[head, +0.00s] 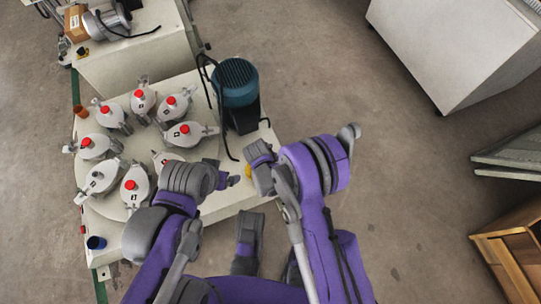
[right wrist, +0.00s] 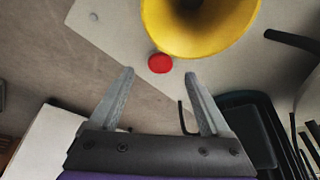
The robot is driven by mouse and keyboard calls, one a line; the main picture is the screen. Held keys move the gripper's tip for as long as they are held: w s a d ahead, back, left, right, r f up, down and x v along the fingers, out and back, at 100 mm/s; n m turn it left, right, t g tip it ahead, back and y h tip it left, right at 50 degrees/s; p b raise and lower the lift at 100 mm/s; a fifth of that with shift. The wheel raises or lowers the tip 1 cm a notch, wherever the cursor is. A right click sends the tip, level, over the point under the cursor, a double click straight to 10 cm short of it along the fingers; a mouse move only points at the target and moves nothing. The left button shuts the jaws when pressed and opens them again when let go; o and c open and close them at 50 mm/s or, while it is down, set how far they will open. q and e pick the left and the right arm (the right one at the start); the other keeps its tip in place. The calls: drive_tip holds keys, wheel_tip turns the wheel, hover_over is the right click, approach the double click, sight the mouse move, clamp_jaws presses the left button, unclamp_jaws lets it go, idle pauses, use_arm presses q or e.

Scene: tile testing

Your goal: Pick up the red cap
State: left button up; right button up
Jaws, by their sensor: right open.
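A small red cap (right wrist: 160,63) shows in the right wrist view, right at the edge of a yellow funnel-like part (right wrist: 200,22). I cannot tell whether it touches the part. My right gripper (right wrist: 160,74) is open and empty, its two fingers pointing toward the cap with the cap just beyond and between the tips. In the head view my right gripper (head: 262,172) is beside the table's right edge, by the yellow part (head: 249,171); this cap is not distinguishable there. My left gripper (head: 221,180) is over the table's front; its fingers are mostly hidden.
Several pale jars with red tops (head: 143,94) stand in a ring on the white table (head: 236,197). A blue-green motor (head: 236,82) stands at the table's right. Open floor (head: 400,180) lies to the right.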

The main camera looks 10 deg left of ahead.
drive_tip(key=b+x, duration=0.1)
drive_tip(key=x, duration=0.2)
drive_tip(key=shift+w+f, duration=0.2)
drive_tip(key=shift+f, duration=0.1)
drive_tip(key=shift+r, duration=0.1)
clamp_jaws()
